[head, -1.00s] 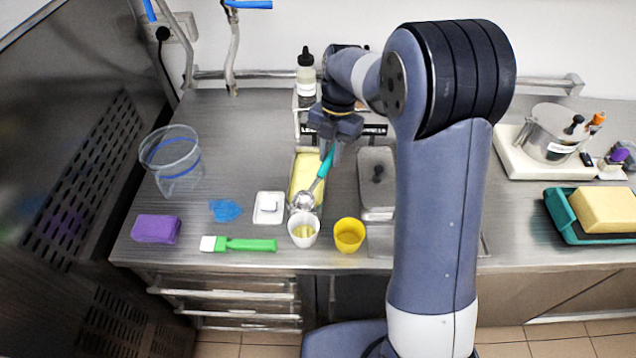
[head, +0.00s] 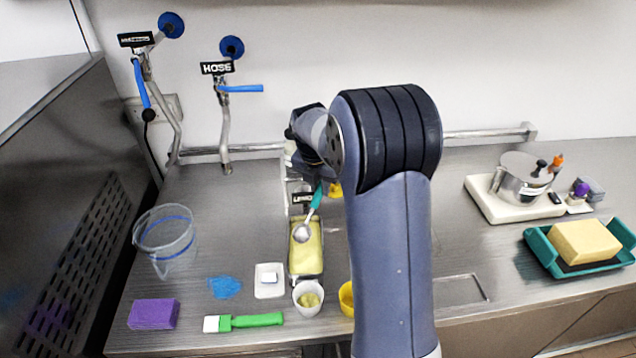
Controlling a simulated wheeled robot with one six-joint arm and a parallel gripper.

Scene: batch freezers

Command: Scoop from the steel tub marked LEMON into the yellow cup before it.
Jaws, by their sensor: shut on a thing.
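A steel tub (head: 319,262) of pale yellow ice cream stands mid-counter. The black label (head: 302,199) behind it seems to read LEMON, though it is small. My gripper (head: 322,184), partly hidden by my arm, is shut on the teal handle of a scoop (head: 315,198). The scoop's round metal bowl is over the back part of the tub; whether it touches the ice cream I cannot tell. The yellow cup (head: 345,299) stands in front and to the right of the tub, half hidden by my arm. A white cup (head: 308,298) with something yellowish inside stands directly before the tub.
Left of the tub are a white dish (head: 269,288), a blue cloth (head: 224,287), a green-handled brush (head: 250,321), a purple sponge (head: 153,314) and a clear pitcher (head: 165,240). A pot (head: 521,180) and a teal tray (head: 548,263) stand on the right.

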